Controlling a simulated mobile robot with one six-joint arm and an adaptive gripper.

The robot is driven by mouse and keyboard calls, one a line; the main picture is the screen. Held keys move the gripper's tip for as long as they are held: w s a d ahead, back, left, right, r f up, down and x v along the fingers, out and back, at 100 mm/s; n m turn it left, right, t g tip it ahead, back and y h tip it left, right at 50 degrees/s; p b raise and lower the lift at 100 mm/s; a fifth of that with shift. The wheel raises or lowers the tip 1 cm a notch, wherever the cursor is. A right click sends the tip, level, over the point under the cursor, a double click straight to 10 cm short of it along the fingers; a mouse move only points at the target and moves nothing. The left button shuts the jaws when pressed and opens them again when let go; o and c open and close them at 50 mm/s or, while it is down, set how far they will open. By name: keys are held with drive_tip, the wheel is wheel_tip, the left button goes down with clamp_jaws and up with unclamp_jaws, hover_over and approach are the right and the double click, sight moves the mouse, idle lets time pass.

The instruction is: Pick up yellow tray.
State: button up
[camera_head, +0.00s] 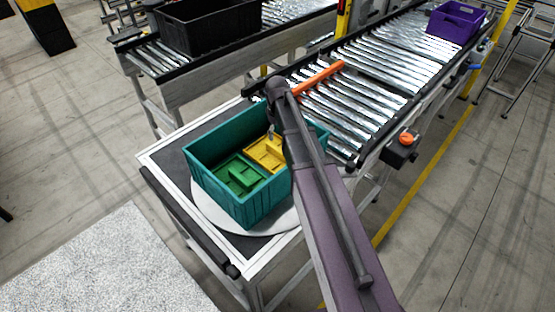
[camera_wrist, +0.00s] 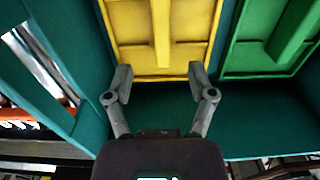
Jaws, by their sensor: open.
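The yellow tray (camera_head: 266,151) lies inside a teal crate (camera_head: 219,190) next to a green tray (camera_head: 237,177). In the wrist view the yellow tray (camera_wrist: 143,40) has a raised bar along its middle. My gripper (camera_wrist: 160,82) is open, with one finger to each side of the line of that bar, at the tray's near edge. The green tray (camera_wrist: 260,50) is to the right in the wrist view. In the head view my arm hides part of the crate, and the gripper is mostly hidden.
The crate stands on a round plate (camera_head: 208,211) on a table (camera_head: 160,160). A roller conveyor (camera_head: 370,75) runs behind it, with a purple crate (camera_head: 455,22) at its far end. A black crate (camera_head: 205,25) stands on another conveyor. Crate walls surround the trays closely.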

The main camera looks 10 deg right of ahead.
sight(277, 148)
drive_tip(key=shift+f+b, duration=2.15)
drive_tip(key=shift+f, duration=0.3)
drive_tip(key=shift+s+a+f+b, duration=0.1)
drive_tip(key=shift+f+b, duration=2.5)
clamp_jaws()
